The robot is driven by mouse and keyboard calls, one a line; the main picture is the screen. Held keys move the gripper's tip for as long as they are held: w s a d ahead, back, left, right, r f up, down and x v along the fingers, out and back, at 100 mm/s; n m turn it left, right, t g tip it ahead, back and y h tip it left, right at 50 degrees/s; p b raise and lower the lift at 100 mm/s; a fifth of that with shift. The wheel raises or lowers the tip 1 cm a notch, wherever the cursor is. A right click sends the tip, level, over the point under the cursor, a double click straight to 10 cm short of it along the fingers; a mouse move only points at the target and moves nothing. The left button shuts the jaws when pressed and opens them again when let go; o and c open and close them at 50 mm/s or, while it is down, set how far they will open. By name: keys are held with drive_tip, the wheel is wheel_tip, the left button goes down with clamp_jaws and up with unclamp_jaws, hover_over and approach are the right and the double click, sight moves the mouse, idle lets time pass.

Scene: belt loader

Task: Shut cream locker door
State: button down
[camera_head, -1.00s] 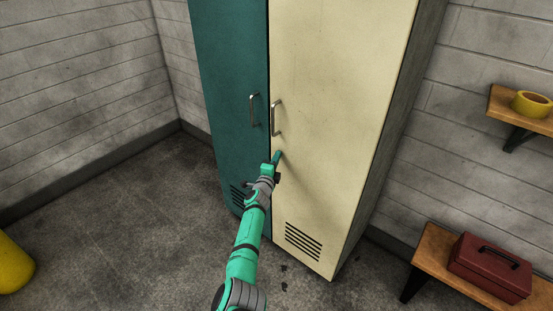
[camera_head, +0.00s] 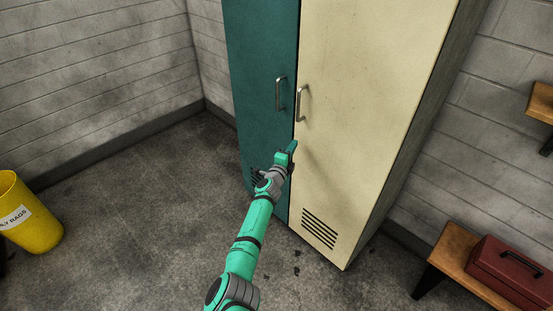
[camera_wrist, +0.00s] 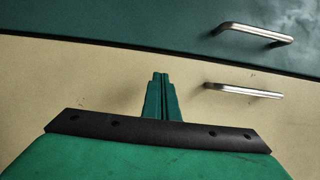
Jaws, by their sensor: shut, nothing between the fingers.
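The cream locker door (camera_head: 360,120) stands on the right half of the locker, looking flush or nearly flush with the teal door (camera_head: 262,70) on its left. Its metal handle (camera_head: 302,103) is near its left edge and also shows in the wrist view (camera_wrist: 243,90). My gripper (camera_head: 293,146) is shut and empty, its fingertips at the cream door's left edge just below the handle. In the wrist view the closed fingers (camera_wrist: 160,78) point at the cream door surface. I cannot tell whether they touch it.
A yellow bin (camera_head: 33,222) stands on the floor at the left. A wooden bench (camera_head: 455,262) with a red toolbox (camera_head: 510,270) is at the lower right. A wooden shelf (camera_head: 541,103) is on the right wall. Floor left of the locker is clear.

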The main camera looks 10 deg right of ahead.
drive_tip(key=s+a, duration=0.5)
drive_tip(key=a, duration=0.3)
drive_tip(key=shift+s+f, duration=0.2)
drive_tip(key=shift+s, duration=0.2)
drive_tip(key=s+d+n+t+h, duration=0.1)
drive_tip(key=s+d+n+t, duration=0.1)
drive_tip(key=s+d+n, duration=0.65)
drive_tip(key=s+d+f+n+t+y, duration=0.1)
drive_tip(key=s+d+n+t+y, duration=0.15)
drive_tip(key=s+n, duration=0.75)
drive_tip(key=s+a+f+n+g+y, duration=0.15)
drive_tip(key=s+a, duration=0.35)
drive_tip(key=s, duration=0.5)
drive_tip(key=s+a+f+n+t+y, duration=0.1)
drive_tip(key=s+a+f+n+y, duration=0.15)
drive_tip(key=s+a, duration=0.55)
drive_tip(key=s+a+f+n+g+y, duration=0.1)
drive_tip(key=s+a+n+y, duration=0.15)
drive_tip(key=s, duration=0.95)
drive_tip(key=s+a+r+g+y, duration=0.1)
drive_tip(key=s+a+r, duration=0.1)
drive_tip(key=s+a, duration=0.5)
drive_tip(key=s+a+r+g+y, duration=0.1)
drive_tip(key=s+a+r, duration=0.2)
drive_tip(key=s+a, duration=0.3)
drive_tip(key=s, duration=0.3)
drive_tip(key=shift+s+a+r, duration=0.25)
drive_tip(key=shift+s+a, duration=0.05)
drive_tip(key=shift+a, duration=0.05)
